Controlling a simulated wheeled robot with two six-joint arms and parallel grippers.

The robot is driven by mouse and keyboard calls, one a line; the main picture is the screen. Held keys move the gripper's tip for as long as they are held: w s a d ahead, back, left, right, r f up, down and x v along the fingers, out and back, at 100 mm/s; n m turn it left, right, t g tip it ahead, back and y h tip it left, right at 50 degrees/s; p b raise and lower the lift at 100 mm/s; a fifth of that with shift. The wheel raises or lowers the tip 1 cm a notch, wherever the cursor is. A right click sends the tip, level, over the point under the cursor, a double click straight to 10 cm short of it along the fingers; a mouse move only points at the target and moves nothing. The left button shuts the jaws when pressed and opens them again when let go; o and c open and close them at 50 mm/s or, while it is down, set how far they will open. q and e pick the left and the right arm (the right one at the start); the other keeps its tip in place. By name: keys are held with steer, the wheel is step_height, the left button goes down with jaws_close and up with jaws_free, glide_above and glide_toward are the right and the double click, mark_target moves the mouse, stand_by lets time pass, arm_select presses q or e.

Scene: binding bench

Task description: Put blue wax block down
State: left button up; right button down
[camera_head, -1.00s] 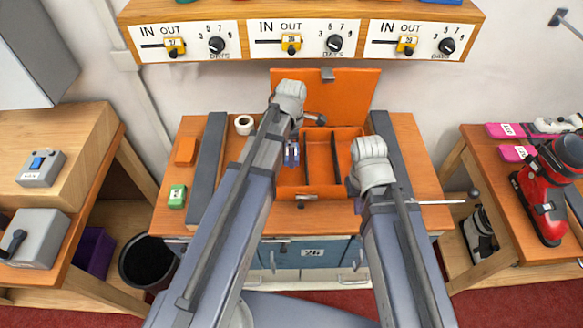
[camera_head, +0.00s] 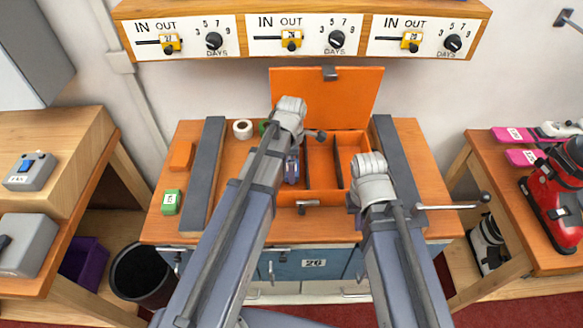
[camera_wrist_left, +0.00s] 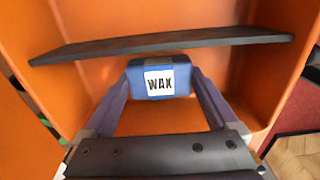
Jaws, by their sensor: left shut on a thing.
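The orange box (camera_head: 325,197) stands on the bench with its lid (camera_head: 350,95) raised at the back and dark dividers inside. My left gripper (camera_wrist_left: 160,88) is shut on the blue wax block (camera_wrist_left: 133,84), its white WAX label facing the wrist camera. The block is in the box's left part, beside a dark divider (camera_wrist_left: 160,45). In the head view my left arm hides most of it. I cannot tell whether it touches the floor of the box. My right gripper (camera_head: 354,195) is by the box's right side, its fingers mostly hidden behind my wrist.
On the bench (camera_head: 232,190) are an orange block (camera_head: 181,156), a green labelled block (camera_head: 171,202), a white roll (camera_head: 242,129) and dark strips on both sides (camera_head: 203,175). A shelf with dials (camera_head: 300,37) hangs above. A black bin (camera_head: 142,270) stands on the floor at left.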

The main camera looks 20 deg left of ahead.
arm_select(q)
steer(key=shift+f, duration=0.2)
arm_select(e)
steer(key=shift+f, duration=0.15)
arm_select(q)
steer(key=o, duration=1.2)
steer(key=shift+r, duration=0.1)
step_height(320, 180, up, 12)
steer(key=p, duration=1.2)
arm_select(e)
step_height(320, 180, up, 12)
steer(key=shift+r, duration=0.2)
arm_select(q)
steer(key=shift+r, duration=0.1)
